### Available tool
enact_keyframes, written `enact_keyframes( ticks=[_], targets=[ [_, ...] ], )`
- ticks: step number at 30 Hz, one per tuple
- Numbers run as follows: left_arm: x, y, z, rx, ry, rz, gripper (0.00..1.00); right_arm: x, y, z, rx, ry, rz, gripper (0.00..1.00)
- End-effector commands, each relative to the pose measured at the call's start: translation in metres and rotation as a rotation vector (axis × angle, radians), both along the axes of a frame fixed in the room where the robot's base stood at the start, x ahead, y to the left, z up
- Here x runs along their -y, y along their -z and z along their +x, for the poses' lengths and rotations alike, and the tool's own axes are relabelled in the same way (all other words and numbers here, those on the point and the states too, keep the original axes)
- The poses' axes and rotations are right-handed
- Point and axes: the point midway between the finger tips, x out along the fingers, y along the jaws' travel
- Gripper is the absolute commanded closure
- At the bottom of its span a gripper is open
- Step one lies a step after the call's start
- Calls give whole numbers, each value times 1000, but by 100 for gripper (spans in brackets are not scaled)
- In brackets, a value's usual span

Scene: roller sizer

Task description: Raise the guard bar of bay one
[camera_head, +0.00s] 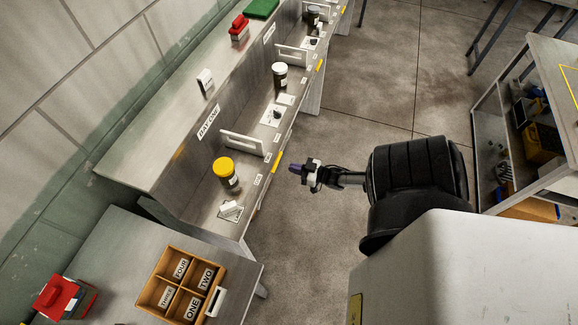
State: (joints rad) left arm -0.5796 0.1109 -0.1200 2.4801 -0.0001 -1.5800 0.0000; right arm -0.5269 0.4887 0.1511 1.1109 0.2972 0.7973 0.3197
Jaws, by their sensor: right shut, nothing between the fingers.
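A long grey bench with bays runs from the lower left to the top. A sign (208,121) on its nearest upright panel is small and hard to read; it seems to say bay one. A white bar (243,143) with an open slot stands on the bench just below that sign. A similar white bar (291,54) stands farther along. My right gripper (295,169) is shut and empty, over the floor to the right of the bench's front edge, apart from the nearer bar. My left gripper is out of view.
A dark jar (279,76) is farther along. A wooden compartment tray (155,288) sits on the lower-left table. A shelf unit (548,60) stands at right; open floor lies between.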

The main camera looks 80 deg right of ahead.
Motion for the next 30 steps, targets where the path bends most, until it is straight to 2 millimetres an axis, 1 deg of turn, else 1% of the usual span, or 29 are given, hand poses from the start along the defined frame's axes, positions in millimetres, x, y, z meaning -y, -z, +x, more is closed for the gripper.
enact_keyframes(
  ticks=[1,6,9,13,20,30],
  targets=[
    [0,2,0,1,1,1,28,-2,2,-13,-3,1,1,100],
    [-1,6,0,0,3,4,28,-7,0,-46,-2,1,-1,100],
    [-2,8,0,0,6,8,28,-10,0,-62,-1,0,0,100],
    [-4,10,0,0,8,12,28,-13,0,-78,-1,1,-1,100],
    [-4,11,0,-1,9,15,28,-15,-2,-92,1,0,-1,100],
    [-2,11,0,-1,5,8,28,-15,-2,-94,1,0,-1,100]
  ],
)
